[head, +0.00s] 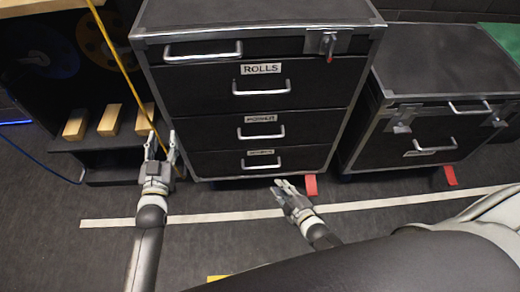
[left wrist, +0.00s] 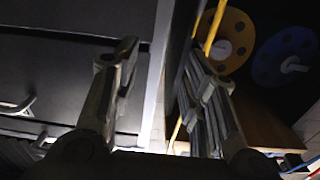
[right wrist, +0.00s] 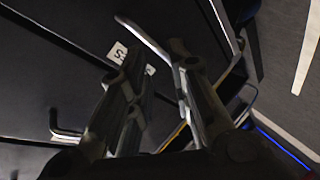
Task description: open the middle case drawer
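A black case (head: 255,18) with metal edges has labelled drawers stacked in its front, all looking closed. The middle labelled drawer (head: 205,133) has a silver bar handle (head: 261,136) under a small white label. The drawer marked ROLLS (head: 200,92) is above it and another drawer (head: 215,165) below. My left gripper (head: 160,145) is open and empty, beside the case's lower left front edge. My right gripper (head: 284,186) is open and empty, low in front of the bottom drawer. Its fingers (right wrist: 155,70) are apart in the right wrist view, with drawer handles beyond them.
A lower black case (head: 440,65) stands at the right. Red wedges (head: 311,186) lie by the cases' bases. A dark shelf with wooden blocks (head: 108,120) and a yellow cable (head: 122,65) is at the left. The dark floor in front has a white line (head: 225,217).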

